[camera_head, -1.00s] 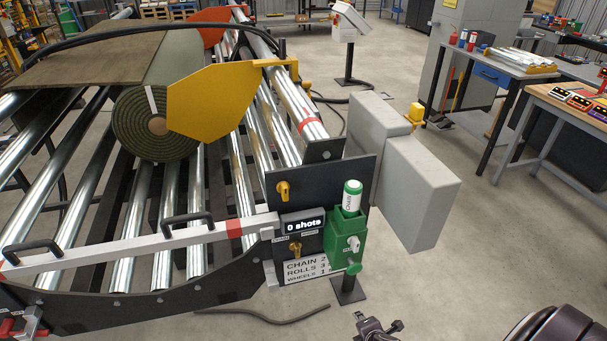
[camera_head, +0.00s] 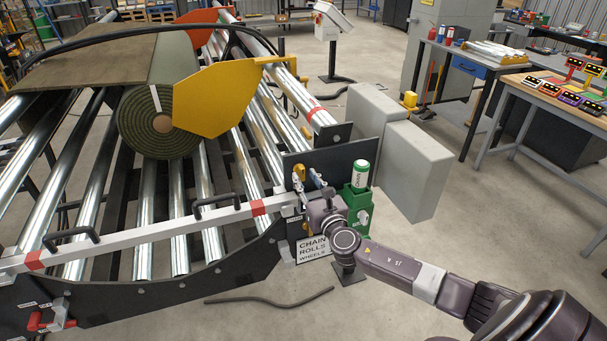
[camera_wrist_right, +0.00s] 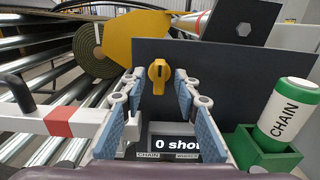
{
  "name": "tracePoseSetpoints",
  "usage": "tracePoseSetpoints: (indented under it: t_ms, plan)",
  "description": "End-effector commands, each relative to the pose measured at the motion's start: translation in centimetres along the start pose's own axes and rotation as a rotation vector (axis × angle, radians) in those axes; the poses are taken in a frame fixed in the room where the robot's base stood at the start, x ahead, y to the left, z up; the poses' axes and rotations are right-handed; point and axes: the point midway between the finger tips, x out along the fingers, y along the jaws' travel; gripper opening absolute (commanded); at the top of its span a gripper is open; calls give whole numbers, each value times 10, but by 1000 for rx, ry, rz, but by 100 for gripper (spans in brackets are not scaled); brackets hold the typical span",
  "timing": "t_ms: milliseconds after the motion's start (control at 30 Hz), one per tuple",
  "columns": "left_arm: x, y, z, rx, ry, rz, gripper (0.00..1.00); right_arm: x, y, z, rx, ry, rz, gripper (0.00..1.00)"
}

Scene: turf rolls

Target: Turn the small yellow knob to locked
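A yellow knob (camera_head: 298,173) sits on the upper part of the dark panel (camera_head: 335,158) at the corner of the roller machine. In the right wrist view the same knob (camera_wrist_right: 158,77) stands upright, beyond and between my fingertips, with no visible contact. My right gripper (camera_head: 308,182) is open in front of the panel, its blue-padded fingers (camera_wrist_right: 152,95) spread on either side of the knob's line. The second yellow knob, lower on the panel, is hidden behind my right gripper in the head view. My left gripper is not in view.
A green holder (camera_head: 357,199) with a green-and-white CHAIN canister (camera_head: 361,174) stands close right of my gripper. A display (camera_wrist_right: 178,143) is below the knob. A white rail (camera_head: 150,234) with black handles runs left. Grey boxes (camera_head: 415,170) stand right of the panel.

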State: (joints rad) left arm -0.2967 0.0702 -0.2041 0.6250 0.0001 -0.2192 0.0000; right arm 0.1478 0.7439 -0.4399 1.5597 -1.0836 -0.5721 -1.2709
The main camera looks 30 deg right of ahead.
Motion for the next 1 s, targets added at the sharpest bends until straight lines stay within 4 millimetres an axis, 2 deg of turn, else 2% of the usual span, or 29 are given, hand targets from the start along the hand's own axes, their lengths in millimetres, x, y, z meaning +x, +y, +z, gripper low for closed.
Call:
tracePoseSetpoints:
  t_ms: [200,533,800,1000]
  plan:
    - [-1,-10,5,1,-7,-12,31,20,0,0,1,0,-1,29]
    - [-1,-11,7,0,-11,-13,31,23,0,-1,2,1,1,29]
    - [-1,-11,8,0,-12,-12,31,23,0,-1,2,1,0,0]
    - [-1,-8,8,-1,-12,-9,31,23,0,-1,4,2,0,0]
